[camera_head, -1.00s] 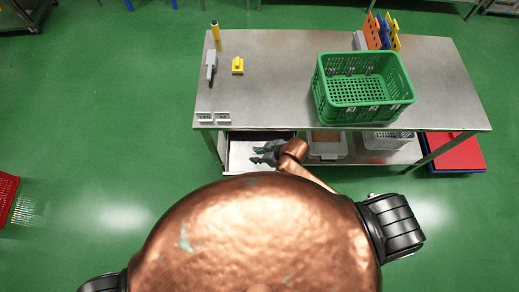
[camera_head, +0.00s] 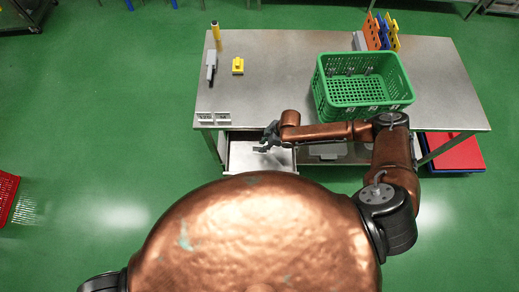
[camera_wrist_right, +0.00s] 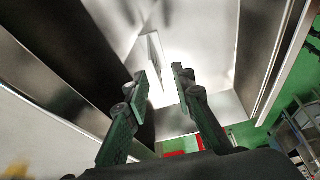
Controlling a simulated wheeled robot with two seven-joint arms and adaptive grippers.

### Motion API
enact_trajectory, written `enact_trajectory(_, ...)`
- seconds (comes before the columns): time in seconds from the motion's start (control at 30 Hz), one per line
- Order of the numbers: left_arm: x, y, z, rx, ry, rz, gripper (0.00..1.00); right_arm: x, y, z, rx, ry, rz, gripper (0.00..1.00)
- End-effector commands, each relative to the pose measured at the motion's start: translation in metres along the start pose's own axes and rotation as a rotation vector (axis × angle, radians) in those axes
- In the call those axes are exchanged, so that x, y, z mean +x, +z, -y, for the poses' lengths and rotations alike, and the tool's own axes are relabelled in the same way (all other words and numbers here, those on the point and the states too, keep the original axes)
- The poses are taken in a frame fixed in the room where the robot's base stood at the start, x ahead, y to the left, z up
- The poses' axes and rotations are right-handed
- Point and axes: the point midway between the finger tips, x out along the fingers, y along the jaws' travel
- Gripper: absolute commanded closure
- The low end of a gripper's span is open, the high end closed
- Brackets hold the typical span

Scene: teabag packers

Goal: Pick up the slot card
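My right gripper (camera_head: 266,141) is over the pulled-out drawer (camera_head: 236,166) at the front of the steel table. In the right wrist view the gripper (camera_wrist_right: 160,76) is open, its two dark green fingers apart over the drawer. A thin pale upright piece (camera_wrist_right: 155,52), possibly the slot card, shows just beyond the fingertips inside the drawer. It looks apart from the fingers, though glare makes contact hard to judge. In the head view no card can be made out in the drawer. My left gripper is not in view.
A green crate (camera_head: 361,113) stands on the steel table (camera_head: 280,70). Orange, blue and yellow slotted pieces (camera_head: 382,30) stand behind it. Two small grey pieces (camera_head: 213,117), a yellow block (camera_head: 238,66) and a grey tool (camera_head: 211,64) lie at the left. The middle tabletop is clear.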

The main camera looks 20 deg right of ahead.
Motion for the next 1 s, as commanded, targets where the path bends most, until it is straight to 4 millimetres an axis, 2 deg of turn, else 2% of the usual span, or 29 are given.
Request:
enact_trajectory(0.33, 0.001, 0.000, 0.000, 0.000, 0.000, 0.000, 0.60, 0.046, 0.002, -0.005, -0.001, 0.000, 0.000, 0.77)
enact_trajectory(0.67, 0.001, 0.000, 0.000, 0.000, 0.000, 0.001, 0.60, 0.052, 0.003, -0.005, -0.001, 0.001, -0.001, 0.77)
enact_trajectory(1.0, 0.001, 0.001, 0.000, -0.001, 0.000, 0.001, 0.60, 0.052, 0.003, -0.005, -0.001, 0.001, -0.001, 1.00)
